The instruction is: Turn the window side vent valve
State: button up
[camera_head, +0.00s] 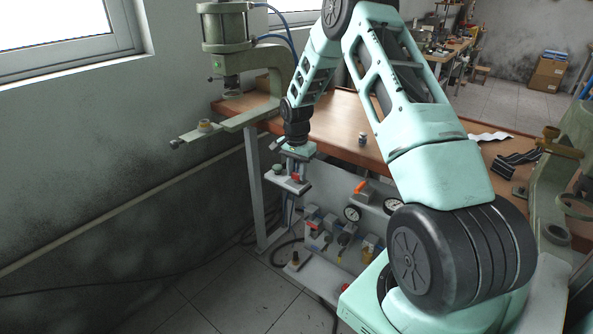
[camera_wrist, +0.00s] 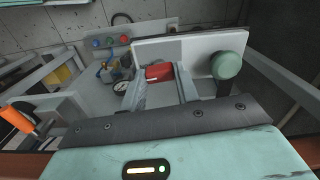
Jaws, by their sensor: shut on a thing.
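My gripper (camera_head: 297,160) points down at the window-side end of the wooden bench, over a small grey plate. Its jaws are shut on a red part (camera_head: 296,178), which looks like the vent valve's handle; the red also shows between the two fingers in the wrist view (camera_wrist: 158,72). The valve body under it is mostly hidden by the fingers and plate. A round green knob (camera_head: 277,168) stands on the same plate, left of the gripper. In the wrist view the green knob (camera_wrist: 226,66) is just right of the fingers and apart from them.
A pneumatic panel with gauges (camera_head: 352,213) and an orange lever (camera_head: 361,185) hangs below the bench edge, right of my gripper. A green press (camera_head: 270,60) stands on the bench by the window. A small bottle (camera_head: 362,138) sits on the bench top.

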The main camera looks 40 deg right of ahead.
aim_at(297, 173)
jog(key=n, duration=0.4)
jog(key=shift+r+p, duration=0.1)
jog(key=shift+p, duration=0.25)
jog(key=n, duration=0.4)
jog(key=shift+n+p, duration=0.3)
jog(key=shift+n, duration=0.1)
jog(key=n, duration=0.4)
jog(key=shift+n+p, duration=0.3)
jog(key=shift+p, duration=0.05)
jog(key=shift+w+n, duration=0.1)
jog(key=shift+n, duration=1.5)
jog(key=shift+p, duration=0.3)
jog(key=o, duration=1)
notch_tip(297, 173, up, 17)
jog(key=shift+r+b, duration=0.15)
jog(key=shift+b, duration=0.75)
